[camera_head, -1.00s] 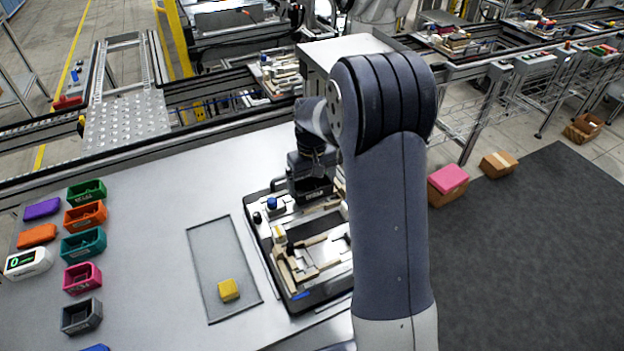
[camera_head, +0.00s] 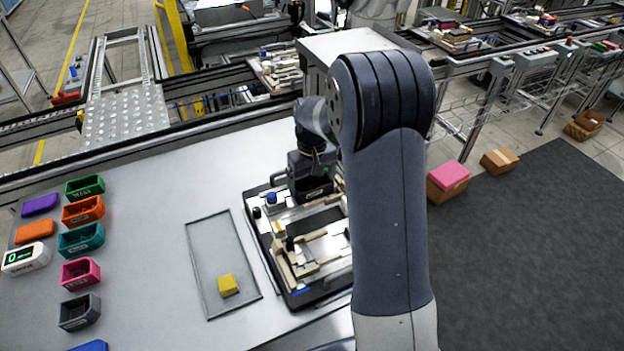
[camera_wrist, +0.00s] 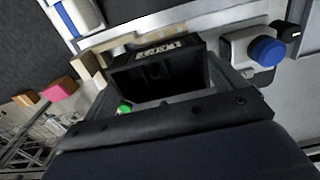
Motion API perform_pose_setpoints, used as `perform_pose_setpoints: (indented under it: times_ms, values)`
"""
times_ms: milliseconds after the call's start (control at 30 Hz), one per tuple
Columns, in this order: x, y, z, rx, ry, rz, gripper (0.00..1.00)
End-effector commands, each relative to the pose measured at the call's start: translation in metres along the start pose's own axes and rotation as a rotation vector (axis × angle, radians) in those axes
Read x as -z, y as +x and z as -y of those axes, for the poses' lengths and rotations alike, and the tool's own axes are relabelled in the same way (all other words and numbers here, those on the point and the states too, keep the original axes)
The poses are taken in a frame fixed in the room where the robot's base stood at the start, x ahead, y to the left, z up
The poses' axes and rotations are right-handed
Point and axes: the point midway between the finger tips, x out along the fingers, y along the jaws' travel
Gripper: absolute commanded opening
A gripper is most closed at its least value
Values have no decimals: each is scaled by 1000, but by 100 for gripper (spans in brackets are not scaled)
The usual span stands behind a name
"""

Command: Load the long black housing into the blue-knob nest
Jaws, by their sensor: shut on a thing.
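My gripper (camera_wrist: 166,92) is shut on the long black housing (camera_wrist: 160,72), an open box-like part with a pale label on its far wall. In the head view my gripper (camera_head: 313,184) is over the back of the pallet fixture (camera_head: 262,233), and the housing is mostly hidden by it. The blue knob (camera_head: 271,197) stands just left of my gripper there. In the wrist view the blue knob (camera_wrist: 268,50), on a pale block, is right of the housing. I cannot tell whether the housing touches the nest.
Left of the fixture, a shallow grey tray (camera_head: 196,262) holds a yellow block (camera_head: 228,284). Several coloured bins, including a teal one (camera_head: 80,239), and a white display unit (camera_head: 26,258) stand at the table's left. Bare table lies between bins and tray.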

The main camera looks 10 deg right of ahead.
Motion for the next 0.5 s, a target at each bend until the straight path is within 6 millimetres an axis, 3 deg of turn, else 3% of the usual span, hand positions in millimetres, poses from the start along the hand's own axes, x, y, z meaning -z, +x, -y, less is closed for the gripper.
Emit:
perform_pose_setpoints:
  times_ms: [367, 400, 500]
  values:
    - [0, 4, 0, 0, 0, 0, 65]
    - [0, 4, 0, 0, 0, 0, 91]
    - [0, 4, 0, 0, 0, 0, 99]
